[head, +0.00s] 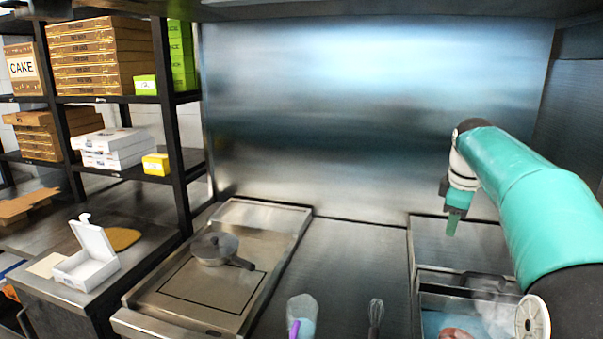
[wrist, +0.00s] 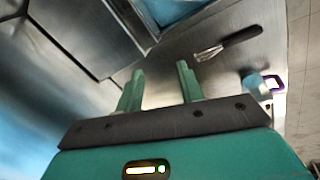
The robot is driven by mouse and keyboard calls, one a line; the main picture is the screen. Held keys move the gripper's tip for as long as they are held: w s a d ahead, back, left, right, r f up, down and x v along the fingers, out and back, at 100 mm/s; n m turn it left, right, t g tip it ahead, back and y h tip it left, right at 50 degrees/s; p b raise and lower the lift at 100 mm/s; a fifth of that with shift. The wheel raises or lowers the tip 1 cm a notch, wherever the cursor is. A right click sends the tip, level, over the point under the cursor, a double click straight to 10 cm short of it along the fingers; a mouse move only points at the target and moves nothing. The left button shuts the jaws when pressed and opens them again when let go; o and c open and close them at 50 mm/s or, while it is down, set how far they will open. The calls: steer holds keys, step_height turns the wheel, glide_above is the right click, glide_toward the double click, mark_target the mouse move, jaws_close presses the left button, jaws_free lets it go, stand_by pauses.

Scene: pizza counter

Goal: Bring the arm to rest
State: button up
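My teal arm comes in from the right in the head view, with my gripper (head: 453,215) hanging down above the steel counter's back right part. In the wrist view the two green fingers of my gripper (wrist: 159,88) stand apart with nothing between them. A whisk with a dark handle (wrist: 228,44) lies on the counter beyond the fingers. The whisk also shows at the bottom of the head view (head: 375,315).
A steel bin (head: 440,276) with contents sits below my arm at right. A pan (head: 214,248) rests on a steel plate at left. An open white box (head: 88,262) and shelves of boxes are farther left.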

steer(key=s+a+m+t, duration=0.1)
steer(key=s+a+m, duration=0.4)
steer(key=s+a, duration=0.95)
steer(key=s+a+f+m, duration=0.2)
steer(key=s+f, duration=0.3)
steer(key=s, duration=0.3)
steer(key=s+a+f+m+t+y, duration=0.1)
steer(key=s+a+f+m, duration=0.1)
steer(key=s+f, duration=0.4)
steer(key=s+m, duration=0.1)
steer(key=s, duration=0.1)
steer(key=shift+s+a+m, duration=0.2)
steer(key=shift+s+m, duration=0.1)
